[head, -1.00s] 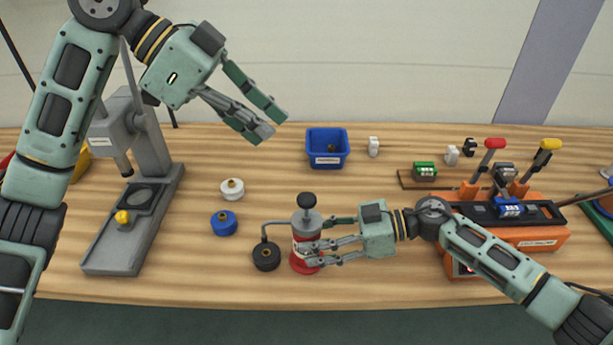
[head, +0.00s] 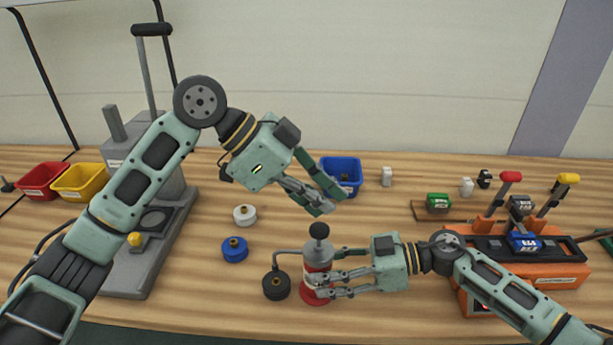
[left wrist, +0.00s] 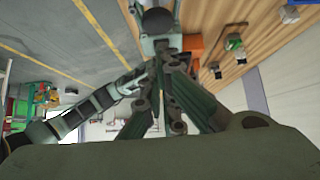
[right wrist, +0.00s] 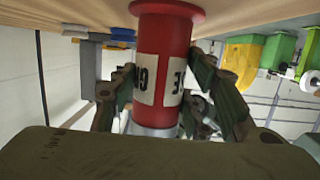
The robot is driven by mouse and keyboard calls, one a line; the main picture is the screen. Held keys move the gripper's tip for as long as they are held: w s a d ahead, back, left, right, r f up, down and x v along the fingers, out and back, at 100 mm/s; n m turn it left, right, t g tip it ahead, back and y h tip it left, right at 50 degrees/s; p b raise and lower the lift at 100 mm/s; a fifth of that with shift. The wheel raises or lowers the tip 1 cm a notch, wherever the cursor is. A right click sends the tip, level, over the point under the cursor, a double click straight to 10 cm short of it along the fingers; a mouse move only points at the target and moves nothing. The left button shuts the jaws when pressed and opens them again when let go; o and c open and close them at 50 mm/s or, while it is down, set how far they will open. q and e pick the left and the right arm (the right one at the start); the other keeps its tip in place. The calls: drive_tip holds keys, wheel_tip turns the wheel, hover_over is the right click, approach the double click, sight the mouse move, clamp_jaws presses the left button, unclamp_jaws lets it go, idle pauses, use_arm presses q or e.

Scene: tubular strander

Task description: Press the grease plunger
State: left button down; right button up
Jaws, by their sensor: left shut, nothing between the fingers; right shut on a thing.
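The grease pump (head: 318,262) stands upright near the front of the bench, with a red base, a grey top and a black plunger knob (head: 319,230). A bent spout runs from it to a black spool (head: 276,284) at its left. My right gripper (head: 317,285) is shut around the pump's body from the right; the right wrist view shows the red body with its white label (right wrist: 160,80) between the fingers. My left gripper (head: 326,206) is shut and empty, just above the knob and apart from it. In the left wrist view the dark knob (left wrist: 157,20) shows beyond the fingertips.
A white spool (head: 245,215) and a blue spool (head: 235,249) lie left of the pump. A blue bin (head: 342,166) stands behind. A grey press (head: 150,225) is at left, and an orange machine with levers (head: 530,268) at right.

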sight(319, 229)
use_arm(q)
drive_tip(key=shift+a+f, duration=0.1)
drive_tip(key=shift+f, duration=0.95)
drive_tip(key=shift+f, duration=1.6)
drive_tip(key=shift+r, duration=0.55)
wheel_tip(319, 229, up, 3)
drive_tip(key=shift+r, duration=0.2)
drive_tip(key=v, duration=0.9)
drive_tip(key=shift+a+r, duration=0.25)
drive_tip(key=shift+a, duration=0.05)
